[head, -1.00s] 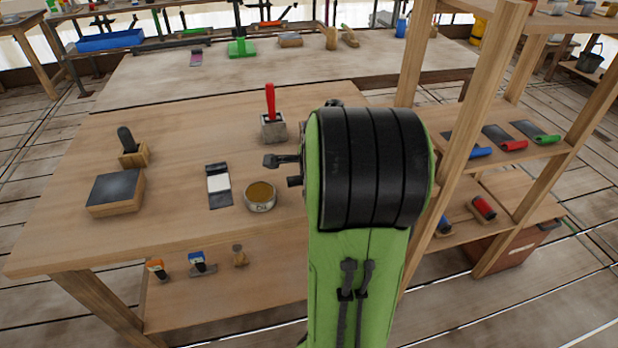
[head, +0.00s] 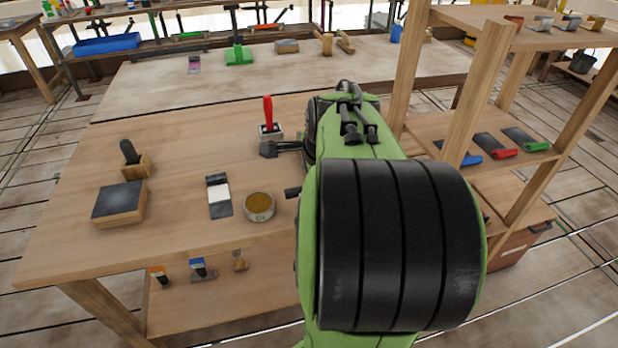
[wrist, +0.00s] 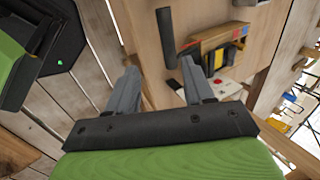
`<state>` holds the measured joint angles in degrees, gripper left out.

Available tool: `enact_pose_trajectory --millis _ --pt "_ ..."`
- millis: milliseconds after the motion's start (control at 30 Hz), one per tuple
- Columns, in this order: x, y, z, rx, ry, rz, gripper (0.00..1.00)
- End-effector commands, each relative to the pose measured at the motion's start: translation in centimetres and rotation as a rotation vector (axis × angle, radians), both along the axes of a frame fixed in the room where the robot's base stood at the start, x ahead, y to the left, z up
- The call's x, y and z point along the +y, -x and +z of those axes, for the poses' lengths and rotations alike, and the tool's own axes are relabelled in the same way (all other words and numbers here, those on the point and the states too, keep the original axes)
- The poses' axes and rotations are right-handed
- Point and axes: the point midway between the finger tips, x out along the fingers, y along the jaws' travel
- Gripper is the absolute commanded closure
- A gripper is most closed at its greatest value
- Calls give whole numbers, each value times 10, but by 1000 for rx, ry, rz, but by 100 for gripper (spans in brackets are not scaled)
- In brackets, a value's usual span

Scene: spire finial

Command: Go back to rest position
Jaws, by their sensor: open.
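My gripper (wrist: 160,82) shows in the wrist view with its two grey fingers spread apart and nothing between them. In the head view my green and black arm covers the right part of the workbench (head: 90,240), and most of the gripper is hidden behind it. A small dark end piece sticks out left of the arm, close to a red-handled tool (head: 267,112) in a grey block. I cannot tell whether they touch.
On the bench are a tin of brown stuff (head: 259,207), a dark strip with a white patch (head: 218,195), a dark-topped block (head: 119,203) and a black-handled tool in a wooden block (head: 134,160). A wooden shelf rack (head: 475,100) stands close right of my arm.

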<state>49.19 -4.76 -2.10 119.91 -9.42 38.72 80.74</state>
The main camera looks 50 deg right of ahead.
Motion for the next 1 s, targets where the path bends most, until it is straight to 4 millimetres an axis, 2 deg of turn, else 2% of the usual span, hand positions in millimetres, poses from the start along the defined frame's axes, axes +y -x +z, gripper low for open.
enact_pose_trajectory --millis 33,200,833,867,933,967,1000 --pt "3 4 15 -3 3 0 48" --pt "9 13 33 -1 2 1 48" --pt "11 13 35 2 3 12 48" --pt "16 13 37 5 10 35 48" --pt "37 8 47 25 48 164 48" --pt "53 6 54 39 77 258 48" --pt "77 5 64 62 127 415 48"
